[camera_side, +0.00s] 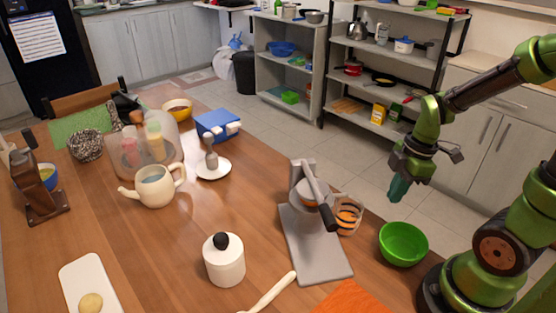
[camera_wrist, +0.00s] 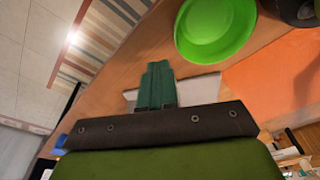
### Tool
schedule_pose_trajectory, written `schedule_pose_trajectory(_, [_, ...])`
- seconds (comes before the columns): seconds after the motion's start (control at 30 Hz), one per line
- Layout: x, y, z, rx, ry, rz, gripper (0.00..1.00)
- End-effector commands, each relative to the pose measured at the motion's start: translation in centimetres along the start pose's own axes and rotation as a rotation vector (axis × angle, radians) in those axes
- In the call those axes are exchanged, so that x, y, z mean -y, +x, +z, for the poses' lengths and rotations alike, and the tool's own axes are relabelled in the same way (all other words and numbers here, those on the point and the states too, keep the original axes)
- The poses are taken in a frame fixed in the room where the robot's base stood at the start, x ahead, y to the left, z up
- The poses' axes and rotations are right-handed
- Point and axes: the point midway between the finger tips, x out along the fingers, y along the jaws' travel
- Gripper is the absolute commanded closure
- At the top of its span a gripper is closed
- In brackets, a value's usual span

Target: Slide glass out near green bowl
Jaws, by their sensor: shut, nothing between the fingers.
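The glass (camera_side: 349,216), clear with dark bands and something orange showing in it, stands upright close against the right side of the grey lever press (camera_side: 318,250). The press's dark handle covers part of its left side. The green bowl (camera_side: 403,244) stands to the right of the glass near the table's right edge, with a gap between them. It also shows at the top of the wrist view (camera_wrist: 215,25). My gripper (camera_side: 398,190) is shut and empty, with teal fingers pointing down, above and to the right of the glass. Its fingers also show in the wrist view (camera_wrist: 158,84); the glass is not distinguishable there.
An orange cloth (camera_side: 355,300) lies at the table's front edge. A white lidded jar (camera_side: 224,262), a cream teapot (camera_side: 155,187) and a blue box (camera_side: 217,124) stand further left. Bare wood (camera_side: 376,222) shows between glass and bowl.

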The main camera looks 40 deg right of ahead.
Motion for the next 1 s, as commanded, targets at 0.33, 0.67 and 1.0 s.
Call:
schedule_pose_trajectory(0.33, [0.1,0.9,-5.4,0.000,-0.017,-0.001,1.00])
schedule_pose_trajectory(0.67, [0.1,2.0,-11.6,-0.001,-0.012,-0.001,1.00])
schedule_pose_trajectory(1.0, [0.2,3.7,-11.4,0.001,-0.007,-0.002,1.00])
